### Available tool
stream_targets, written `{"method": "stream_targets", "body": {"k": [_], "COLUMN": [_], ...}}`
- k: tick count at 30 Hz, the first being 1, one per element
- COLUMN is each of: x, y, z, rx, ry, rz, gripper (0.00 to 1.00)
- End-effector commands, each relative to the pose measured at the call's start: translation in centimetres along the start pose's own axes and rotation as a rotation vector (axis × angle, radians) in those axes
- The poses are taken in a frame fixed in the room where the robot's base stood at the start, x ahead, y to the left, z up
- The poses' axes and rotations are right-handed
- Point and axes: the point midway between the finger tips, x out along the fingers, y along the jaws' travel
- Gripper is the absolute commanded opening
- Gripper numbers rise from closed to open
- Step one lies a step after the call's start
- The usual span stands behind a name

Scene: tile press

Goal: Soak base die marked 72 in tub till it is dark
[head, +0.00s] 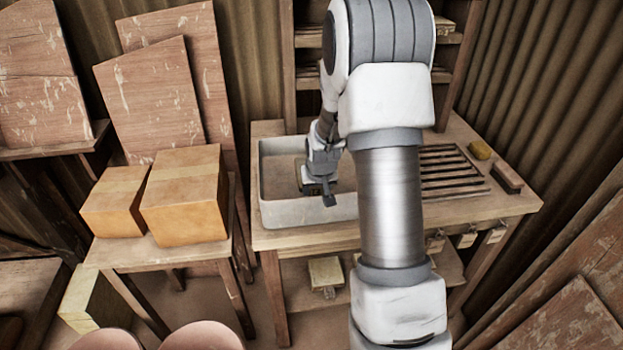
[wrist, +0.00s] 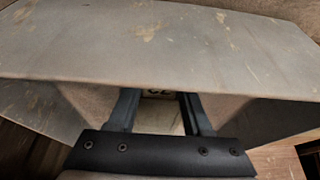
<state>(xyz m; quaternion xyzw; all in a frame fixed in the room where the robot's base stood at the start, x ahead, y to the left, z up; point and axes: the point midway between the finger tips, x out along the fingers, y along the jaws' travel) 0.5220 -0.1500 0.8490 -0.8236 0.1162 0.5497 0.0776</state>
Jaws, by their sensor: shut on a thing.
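The grey tub (head: 300,213) stands on the left part of the wooden bench. My gripper (head: 318,194) points down inside the tub. In the wrist view my gripper (wrist: 158,108) is shut on the base die (wrist: 158,118), a pale block between the two dark fingers. A dark mark, partly hidden and looking like 72, shows at its far end. The tub's grey wall (wrist: 160,50) fills the upper part of the wrist view. The fingers hide much of the die. I cannot tell whether the die touches the tub floor or how dark its lower part is.
Cardboard boxes (head: 185,195) stand on a table at left. Shelves (head: 308,80) rise behind the tub.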

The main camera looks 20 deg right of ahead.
Motion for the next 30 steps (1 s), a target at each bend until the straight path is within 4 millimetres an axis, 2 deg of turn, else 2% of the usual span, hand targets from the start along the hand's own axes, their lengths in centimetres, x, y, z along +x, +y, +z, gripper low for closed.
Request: {"method": "stream_targets", "body": {"k": [13,30], "x": [-0.2,-4.1], "y": [0.0,0.0], "z": [-0.1,-1.7], "rx": [0.000,0.000], "ry": [0.000,0.001], "rz": [0.000,0.000], "gripper": [0.00,0.00]}}
